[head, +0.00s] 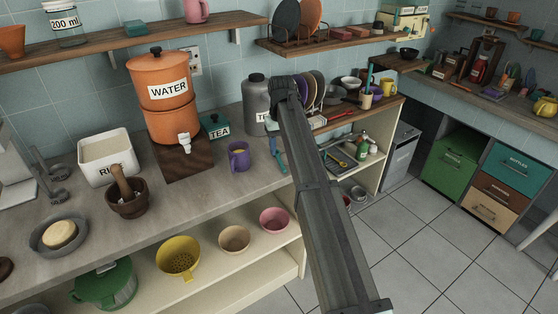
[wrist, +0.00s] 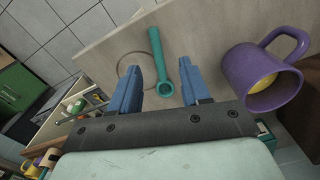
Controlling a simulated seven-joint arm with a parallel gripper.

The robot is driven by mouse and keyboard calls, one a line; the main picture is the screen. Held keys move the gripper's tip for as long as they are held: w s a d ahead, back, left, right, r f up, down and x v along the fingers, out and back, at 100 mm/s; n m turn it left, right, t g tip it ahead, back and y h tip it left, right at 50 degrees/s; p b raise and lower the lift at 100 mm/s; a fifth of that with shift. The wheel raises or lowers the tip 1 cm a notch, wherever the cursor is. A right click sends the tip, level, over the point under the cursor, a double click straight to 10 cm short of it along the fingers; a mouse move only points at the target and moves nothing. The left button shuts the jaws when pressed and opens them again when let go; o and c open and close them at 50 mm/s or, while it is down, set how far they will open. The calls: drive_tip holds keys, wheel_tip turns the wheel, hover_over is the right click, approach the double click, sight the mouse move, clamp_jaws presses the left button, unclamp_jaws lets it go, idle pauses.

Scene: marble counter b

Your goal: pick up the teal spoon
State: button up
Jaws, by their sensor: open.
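The teal spoon (wrist: 159,58) lies on the counter in the wrist view. Its ringed end points down the picture and its straight part runs up. My gripper (wrist: 160,67) is open, with one blue finger on each side of the spoon. Whether the fingers touch it or hover above it, I cannot tell. In the head view a teal strip that looks like the spoon (head: 280,160) shows just left of my arm, near the counter's front edge.
A purple mug (wrist: 262,78) stands close to the right of my gripper; the head view shows the mug (head: 238,156) too. A grey canister (head: 256,103) and a teal TEA box (head: 215,128) stand behind. The counter edge and floor lie to the left in the wrist view.

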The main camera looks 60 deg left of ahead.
sight(282, 165)
drive_tip(key=shift+w+d+f, duration=0.1)
drive_tip(key=shift+f, duration=1.45)
drive_tip(key=shift+w+d+f, duration=0.1)
drive_tip(key=shift+f, duration=1.45)
clamp_jaws()
